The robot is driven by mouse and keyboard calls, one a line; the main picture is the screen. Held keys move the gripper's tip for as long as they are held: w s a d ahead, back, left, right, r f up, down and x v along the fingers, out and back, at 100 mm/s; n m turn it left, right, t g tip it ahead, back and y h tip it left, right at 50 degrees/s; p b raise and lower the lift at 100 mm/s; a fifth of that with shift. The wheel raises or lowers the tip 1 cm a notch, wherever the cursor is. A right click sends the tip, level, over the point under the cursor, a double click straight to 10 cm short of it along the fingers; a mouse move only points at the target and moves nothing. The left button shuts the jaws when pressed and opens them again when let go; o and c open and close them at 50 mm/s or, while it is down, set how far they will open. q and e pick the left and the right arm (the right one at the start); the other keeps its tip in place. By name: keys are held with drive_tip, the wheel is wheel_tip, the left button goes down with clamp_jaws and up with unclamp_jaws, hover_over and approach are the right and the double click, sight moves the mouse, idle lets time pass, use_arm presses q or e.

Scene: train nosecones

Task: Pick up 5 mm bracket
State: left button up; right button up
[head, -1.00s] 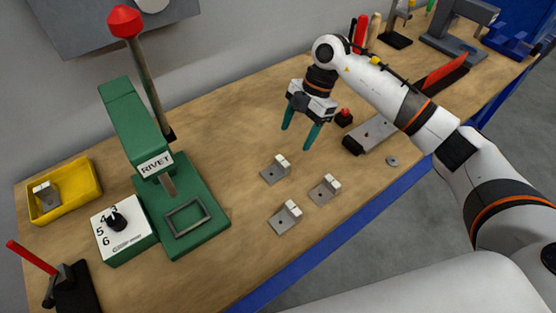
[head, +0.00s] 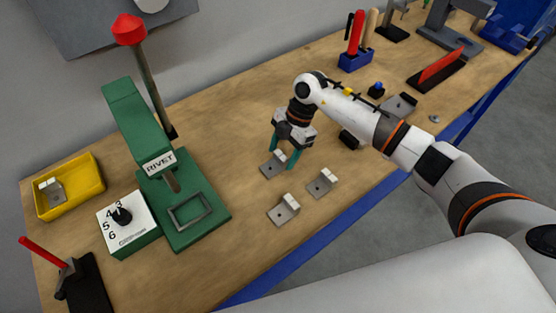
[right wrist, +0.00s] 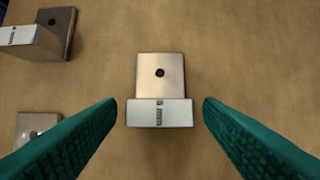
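My right gripper (head: 284,167) is open just above the back-left of three metal brackets with white labelled blocks. In the right wrist view this bracket (right wrist: 160,75) lies between and slightly ahead of the open fingertips (right wrist: 160,108), apart from both. Its small label seems to read 5 mm, but the print is hard to make out. The second bracket (head: 284,209) is nearer the front edge, and the third bracket (head: 322,183) is to its right. The right wrist view shows another bracket (right wrist: 62,30) at upper left and part of one (right wrist: 34,126) at lower left. My left gripper is out of view.
A green rivet press (head: 138,125) with a red-topped lever stands left of the brackets. A yellow bin (head: 85,187) holds a bracket. Tools stand at the back right. Bare table lies in front of the brackets.

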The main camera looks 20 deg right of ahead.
drive_tip(key=c, duration=0.9)
drive_tip(key=shift+o, duration=0.2)
drive_tip(key=shift+r, duration=0.15)
